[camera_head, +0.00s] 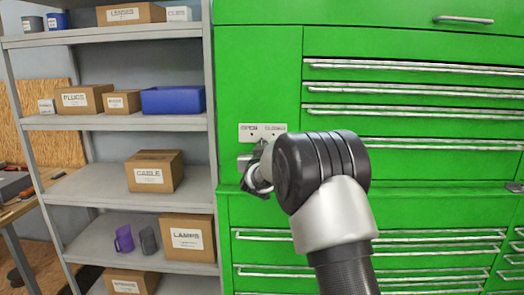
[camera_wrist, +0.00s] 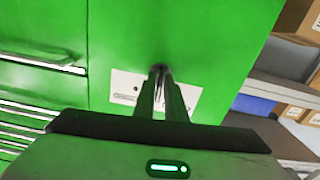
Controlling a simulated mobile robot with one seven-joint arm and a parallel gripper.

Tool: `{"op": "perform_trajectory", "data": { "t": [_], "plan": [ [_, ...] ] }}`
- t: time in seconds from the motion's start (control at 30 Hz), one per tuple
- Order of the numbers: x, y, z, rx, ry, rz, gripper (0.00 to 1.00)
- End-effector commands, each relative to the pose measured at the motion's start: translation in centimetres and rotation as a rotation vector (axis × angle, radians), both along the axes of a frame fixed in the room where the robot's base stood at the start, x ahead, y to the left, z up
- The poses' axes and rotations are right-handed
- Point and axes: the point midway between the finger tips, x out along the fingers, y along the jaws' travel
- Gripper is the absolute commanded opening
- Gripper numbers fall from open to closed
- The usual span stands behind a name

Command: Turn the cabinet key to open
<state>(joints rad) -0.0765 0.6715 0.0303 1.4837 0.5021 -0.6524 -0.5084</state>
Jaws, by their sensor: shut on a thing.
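The green cabinet (camera_head: 258,70) fills the right side of the head view and also shows in the wrist view (camera_wrist: 190,35). Its white lock plate (camera_head: 262,131) carries small lettering at left and right, too small to read surely. In the wrist view the plate (camera_wrist: 124,82) lies tilted behind my fingers. My gripper (camera_head: 250,170) is at the cabinet front, just below the plate. In the wrist view its fingers (camera_wrist: 160,85) are close together, shut on the key at the plate. The key is almost wholly hidden between the fingertips, so its turn angle cannot be told.
Several drawers with long metal handles (camera_head: 410,115) lie right of the lock. A grey shelf unit (camera_head: 130,122) with cardboard boxes (camera_head: 155,172) and a blue bin (camera_head: 172,100) stands close on the left. A workbench (camera_head: 25,190) is at the far left.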

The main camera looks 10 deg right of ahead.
Motion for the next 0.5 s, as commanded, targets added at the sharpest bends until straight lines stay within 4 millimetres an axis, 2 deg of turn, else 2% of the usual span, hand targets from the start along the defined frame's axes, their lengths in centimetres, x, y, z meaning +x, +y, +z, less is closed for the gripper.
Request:
{"op": "perform_trajectory", "data": {
  "t": [0.5],
  "plan": [
    [0.02, 0.14, 0.05, -0.461, 0.091, 0.000, 0.00]
  ]
}}
